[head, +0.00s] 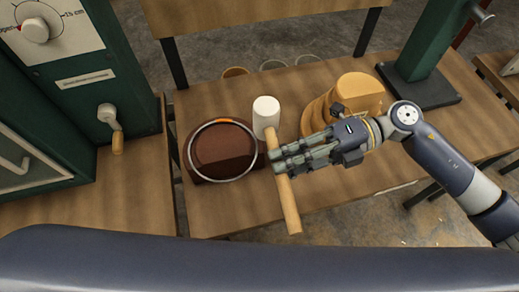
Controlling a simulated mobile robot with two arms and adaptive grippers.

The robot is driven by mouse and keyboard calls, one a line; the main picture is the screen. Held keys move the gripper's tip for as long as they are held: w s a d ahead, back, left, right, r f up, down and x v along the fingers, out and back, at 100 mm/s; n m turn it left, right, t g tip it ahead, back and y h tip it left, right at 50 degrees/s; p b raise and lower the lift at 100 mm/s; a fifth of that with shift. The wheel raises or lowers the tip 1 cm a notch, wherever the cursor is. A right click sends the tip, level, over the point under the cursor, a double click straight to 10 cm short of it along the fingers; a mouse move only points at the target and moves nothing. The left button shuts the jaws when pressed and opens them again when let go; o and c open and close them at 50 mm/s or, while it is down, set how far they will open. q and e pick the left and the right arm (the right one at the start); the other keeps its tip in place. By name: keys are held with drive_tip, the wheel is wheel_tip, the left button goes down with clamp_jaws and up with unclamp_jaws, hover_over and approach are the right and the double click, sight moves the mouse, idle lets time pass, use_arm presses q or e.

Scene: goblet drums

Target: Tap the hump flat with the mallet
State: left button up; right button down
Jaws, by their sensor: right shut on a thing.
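The mallet has a white head (265,112) and a long pale wooden handle (289,205). My right gripper (276,161) comes in from the right and is shut on the handle below the head. The mallet head is just right of a dark brown round piece (222,152) with a pale metal ring (191,160) around its top. An orange strip shows at the ring's far side; I cannot tell for sure whether it is the hump. Whether the mallet touches the brown piece is unclear. My left gripper is not in view.
A stepped light-wood block (358,88) stands behind my right gripper, on the wooden table (225,210). Several small round containers (235,72) line the far edge. A green cabinet with a crank (117,140) stands left; a green post (432,45) stands right. The table's front is clear.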

drive_tip(key=shift+r, duration=0.2)
wheel_tip(320, 180, down, 8)
drive_tip(key=b, duration=0.7)
wheel_tip(320, 180, up, 7)
drive_tip(key=p, duration=0.5)
drive_tip(key=shift+f, duration=0.1)
